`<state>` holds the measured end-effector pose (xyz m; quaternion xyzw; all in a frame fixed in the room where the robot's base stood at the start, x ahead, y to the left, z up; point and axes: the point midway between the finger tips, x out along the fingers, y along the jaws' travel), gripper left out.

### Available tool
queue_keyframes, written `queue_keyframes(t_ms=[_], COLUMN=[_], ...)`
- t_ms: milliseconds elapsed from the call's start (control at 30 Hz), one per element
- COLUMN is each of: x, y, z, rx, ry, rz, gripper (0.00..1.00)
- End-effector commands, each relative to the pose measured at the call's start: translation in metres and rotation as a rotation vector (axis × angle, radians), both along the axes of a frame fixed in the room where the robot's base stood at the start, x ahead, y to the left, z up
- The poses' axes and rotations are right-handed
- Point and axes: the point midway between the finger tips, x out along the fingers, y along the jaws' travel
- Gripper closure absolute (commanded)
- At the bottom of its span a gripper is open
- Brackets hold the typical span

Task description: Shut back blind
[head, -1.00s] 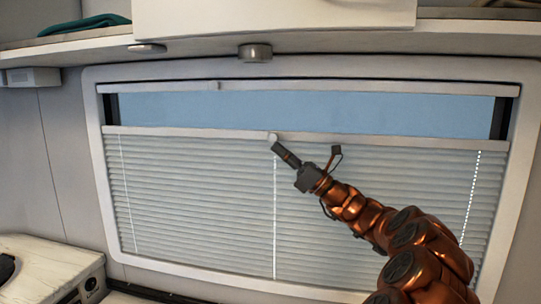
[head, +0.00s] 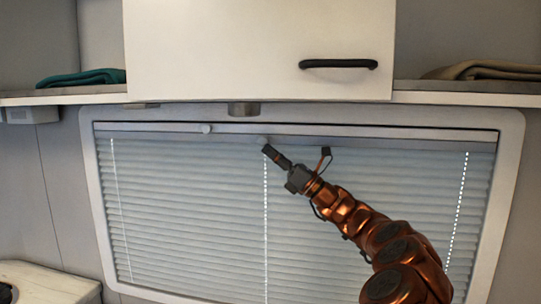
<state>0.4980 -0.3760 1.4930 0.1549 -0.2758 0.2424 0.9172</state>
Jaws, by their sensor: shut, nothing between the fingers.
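The back blind (head: 190,200) is a pale pleated blind that covers the whole window opening, with no blue gap showing above it. Its top rail (head: 380,143) lies up against the fixed upper rail (head: 330,129) of the window frame (head: 507,170). A small round knob (head: 262,141) sits on the blind's rail. My gripper (head: 268,149) is shut and empty, with its tip at or just below this knob. I cannot tell whether it touches the knob. My arm hides part of the blind's lower right.
A white cabinet door (head: 250,50) with a black handle (head: 338,64) hangs above the window. Open shelves beside it hold a teal cloth (head: 82,77) and a brown cloth (head: 490,70). A round fixture (head: 243,109) sits under the cabinet. A counter (head: 45,283) stands at lower left.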

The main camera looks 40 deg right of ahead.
Motion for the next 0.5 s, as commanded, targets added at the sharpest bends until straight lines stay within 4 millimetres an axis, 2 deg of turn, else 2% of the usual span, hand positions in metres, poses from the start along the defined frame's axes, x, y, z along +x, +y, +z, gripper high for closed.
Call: queue_keyframes(t_ms=[333,500], x=[0.000,-0.002], y=[0.002,0.003], z=[0.000,-0.018], rx=[-0.002,0.001], ry=[-0.004,-0.003], rz=[0.004,0.007], gripper=[1.00,1.00])
